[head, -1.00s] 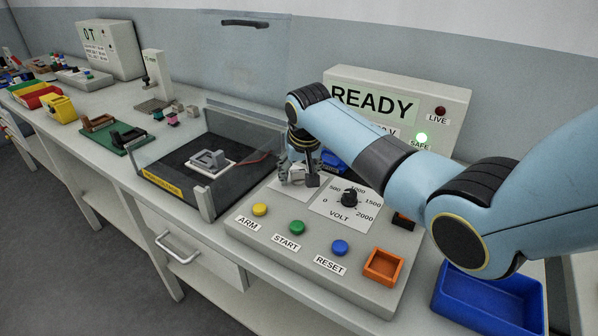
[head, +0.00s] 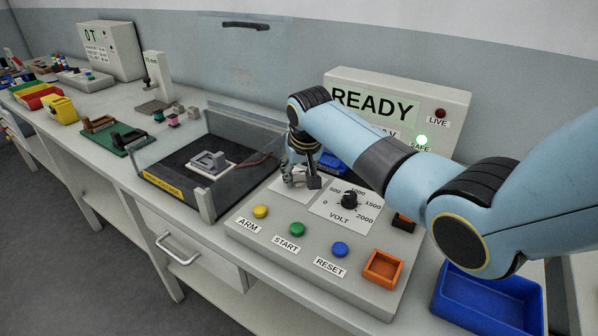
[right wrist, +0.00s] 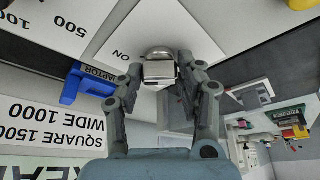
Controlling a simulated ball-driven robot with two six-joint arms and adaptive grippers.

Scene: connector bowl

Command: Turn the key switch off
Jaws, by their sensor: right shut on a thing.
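The key switch (right wrist: 159,66) shows in the right wrist view as a metal key head on a round base, on a white plate (right wrist: 200,38) with an "ON" label beside it. My right gripper (right wrist: 160,84) is shut on the key, with a fingertip on either side of it. In the head view, my right gripper (head: 299,183) is at the back left of the grey control panel (head: 290,262) and hides the key. How far the key is turned is hard to tell. My left gripper is not in view.
The display (head: 400,90) reads READY with a green SAFE light. A clear-walled test box (head: 180,190) stands left; a blue bin (head: 490,325) stands right.

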